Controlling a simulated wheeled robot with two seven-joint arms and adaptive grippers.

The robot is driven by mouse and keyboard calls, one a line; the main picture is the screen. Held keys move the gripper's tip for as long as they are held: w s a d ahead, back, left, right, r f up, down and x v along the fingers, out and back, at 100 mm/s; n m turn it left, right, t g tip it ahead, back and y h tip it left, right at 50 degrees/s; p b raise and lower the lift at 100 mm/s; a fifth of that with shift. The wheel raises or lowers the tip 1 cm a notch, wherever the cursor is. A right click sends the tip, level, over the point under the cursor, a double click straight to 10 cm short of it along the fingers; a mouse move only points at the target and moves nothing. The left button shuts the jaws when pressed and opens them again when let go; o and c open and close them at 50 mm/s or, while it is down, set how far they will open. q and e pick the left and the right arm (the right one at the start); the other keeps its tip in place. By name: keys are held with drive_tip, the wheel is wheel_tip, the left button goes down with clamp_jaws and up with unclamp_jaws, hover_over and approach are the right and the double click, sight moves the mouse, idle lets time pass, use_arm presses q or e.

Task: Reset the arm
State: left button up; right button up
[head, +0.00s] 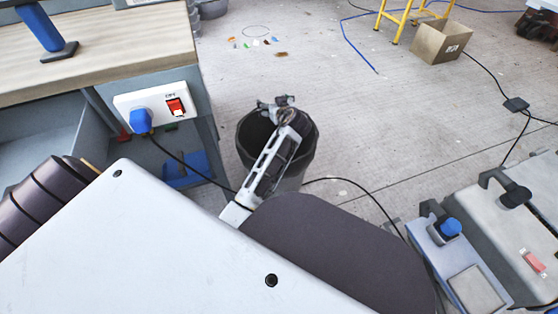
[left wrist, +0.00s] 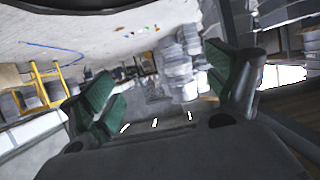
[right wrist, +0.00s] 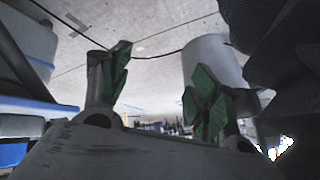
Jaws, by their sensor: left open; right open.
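My left gripper (head: 276,103) shows in the head view above the dark bin, at the end of a pale arm link. In the left wrist view my left gripper (left wrist: 165,88) has its green-padded fingers wide apart with nothing between them. My right gripper (right wrist: 158,90) shows in the right wrist view, with its green-padded fingers apart and empty. I do not see my right gripper in the head view. A large part of my own body covers the lower left of the head view.
A dark bin (head: 248,135) stands on the floor below my left gripper. A wooden-topped workbench (head: 120,50) with a red-switch box (head: 125,100) is at upper left. Grey cases (head: 525,215) stand at lower right. A cardboard box (head: 440,42) and yellow ladder stand far back. Cables cross the floor.

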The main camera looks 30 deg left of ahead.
use_arm(q)
drive_tip(key=shift+s+f, duration=0.1)
idle(0.6)
drive_tip(key=s+d+f+m+g+h, duration=0.1)
drive_tip(key=s+d+f+m+h, duration=0.25)
drive_tip(key=s, duration=0.45)
drive_tip(key=s+d+f+m+g+h, duration=0.1)
drive_tip(key=s+d+f+m+h, duration=0.15)
drive_tip(key=s+f, duration=0.35)
drive_tip(key=s+d+m+g+h, duration=0.1)
drive_tip(key=s+d+m+h, duration=0.1)
drive_tip(key=s+d, duration=0.3)
drive_tip(key=s+d+m+g+h+p, duration=0.1)
drive_tip(key=s+d, duration=0.4)
drive_tip(key=s, duration=0.7)
drive_tip(key=m+g+h, duration=0.1)
drive_tip(key=m, duration=0.1)
drive_tip(key=shift+d+r+m, duration=0.15)
drive_tip(key=shift+m, duration=0.25)
use_arm(e)
drive_tip(key=d+r+g+h, duration=0.2)
drive_tip(key=d+r+h, duration=0.2)
drive_tip(key=d+r, duration=0.5)
drive_tip(key=shift+d+r+g, duration=0.35)
drive_tip(key=shift+r+g, duration=0.05)
drive_tip(key=shift+r, duration=0.3)
